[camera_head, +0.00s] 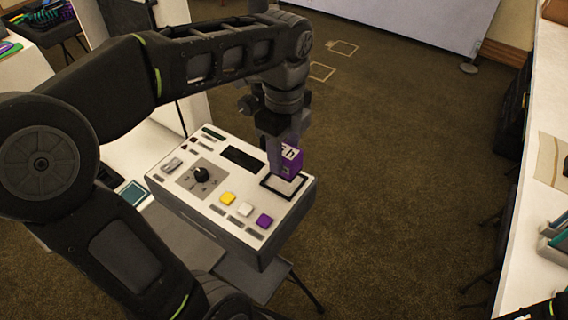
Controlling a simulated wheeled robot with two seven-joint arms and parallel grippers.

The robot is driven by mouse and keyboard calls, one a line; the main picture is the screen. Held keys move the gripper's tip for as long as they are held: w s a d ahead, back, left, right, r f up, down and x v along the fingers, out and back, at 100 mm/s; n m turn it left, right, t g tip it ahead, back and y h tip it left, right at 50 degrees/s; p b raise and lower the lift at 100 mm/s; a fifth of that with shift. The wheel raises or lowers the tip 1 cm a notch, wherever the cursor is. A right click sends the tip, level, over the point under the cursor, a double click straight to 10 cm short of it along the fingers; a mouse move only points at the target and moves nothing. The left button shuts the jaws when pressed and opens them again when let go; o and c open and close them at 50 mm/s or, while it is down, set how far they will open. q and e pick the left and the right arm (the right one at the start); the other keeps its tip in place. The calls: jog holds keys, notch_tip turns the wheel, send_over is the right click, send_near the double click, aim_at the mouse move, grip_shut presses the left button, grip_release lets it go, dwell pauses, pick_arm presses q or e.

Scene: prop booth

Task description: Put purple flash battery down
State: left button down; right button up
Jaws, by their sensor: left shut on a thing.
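The purple flash battery (292,161) is a small purple block with white markings, upright at the right end of a white console (223,173). It is at a black-outlined square (298,187) on the console top. I cannot tell whether its base touches the console. My left gripper (283,150) is above the console, pointing down, shut on the battery; its fingers hide part of the battery.
The console has a black knob (201,174), a dark display (242,157) and yellow, white and purple buttons. A white table (535,200) runs along the right edge. Brown carpet (400,170) lies open between.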

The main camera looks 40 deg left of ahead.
aim_at(284, 165)
pick_arm(q)
notch_tip(284, 165, down, 3)
jog(key=shift+s+f, duration=0.1)
jog(key=shift+f, duration=0.25)
jog(key=shift+f, duration=0.1)
jog(key=c, duration=0.8)
grip_release()
jog(key=shift+o, duration=0.2)
